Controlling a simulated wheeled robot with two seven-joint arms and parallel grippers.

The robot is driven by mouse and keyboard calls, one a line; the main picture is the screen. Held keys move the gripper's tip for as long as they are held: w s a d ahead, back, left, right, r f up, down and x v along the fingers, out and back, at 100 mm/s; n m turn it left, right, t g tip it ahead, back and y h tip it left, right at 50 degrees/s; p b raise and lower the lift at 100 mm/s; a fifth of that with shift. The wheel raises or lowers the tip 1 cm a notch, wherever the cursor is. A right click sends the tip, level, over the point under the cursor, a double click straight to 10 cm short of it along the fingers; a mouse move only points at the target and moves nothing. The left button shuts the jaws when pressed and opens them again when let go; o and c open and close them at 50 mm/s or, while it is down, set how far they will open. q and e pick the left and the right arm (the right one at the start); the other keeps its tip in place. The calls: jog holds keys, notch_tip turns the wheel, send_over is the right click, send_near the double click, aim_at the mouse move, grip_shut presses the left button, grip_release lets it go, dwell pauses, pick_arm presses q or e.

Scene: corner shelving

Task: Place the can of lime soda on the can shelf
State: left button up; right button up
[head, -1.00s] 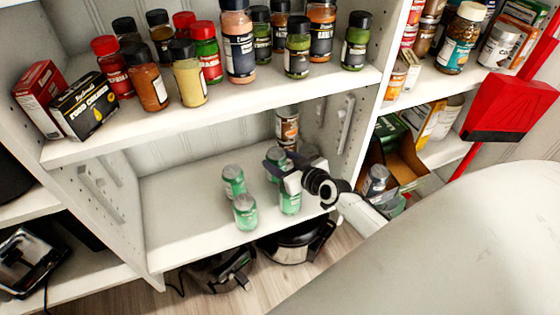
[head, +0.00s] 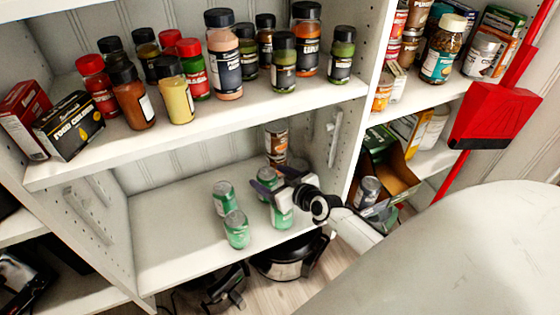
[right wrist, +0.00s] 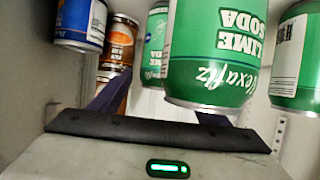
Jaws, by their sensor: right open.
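Several green lime soda cans stand on the lower can shelf (head: 165,262) in the head view. Two are at the left, one behind (head: 223,197) and one in front (head: 236,230). Another can (head: 281,214) is at the front beside my right gripper (head: 269,181), and a further green can is partly hidden behind the fingers. The right gripper is open over the shelf. In the right wrist view a lime soda can (right wrist: 212,55), its lettering upside down, is very close and covers part of one finger. I cannot tell whether they touch. My left gripper is not in view.
A brown can (head: 276,138) stands at the back of the shelf. The upper shelf holds spice jars and a food color box (head: 68,125). The side panel (head: 352,140) stands close right of my gripper. The shelf's left part is clear.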

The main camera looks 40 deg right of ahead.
jog(key=p+v, duration=0.1)
jog(key=v, duration=0.3)
jog(key=p+v, duration=0.1)
jog(key=v, duration=0.3)
jog(key=p+v, duration=0.1)
jog(key=v, duration=0.2)
jog(key=shift+s+r, duration=0.25)
jog(key=shift+r, duration=0.2)
jog(key=s+a+f+n+g+y, duration=0.1)
jog(key=s+a+f+g, duration=0.1)
jog(key=s+a, duration=0.6)
jog(key=s+a+f+n+g+y, duration=0.1)
jog(key=s+a+f+g, duration=0.1)
jog(key=s+a, duration=0.6)
jog(key=a, duration=0.5)
jog(key=shift+a+f+g+y, duration=0.2)
jog(key=shift+f+g+y, duration=0.1)
jog(key=shift+f+y, duration=0.1)
jog(key=shift+r+p, duration=0.1)
jog(key=shift+p, duration=0.2)
notch_tip(320, 180, up, 2)
jog(key=p, duration=0.3)
jog(key=shift+s+d+r, duration=0.1)
jog(key=shift+d+r, duration=0.05)
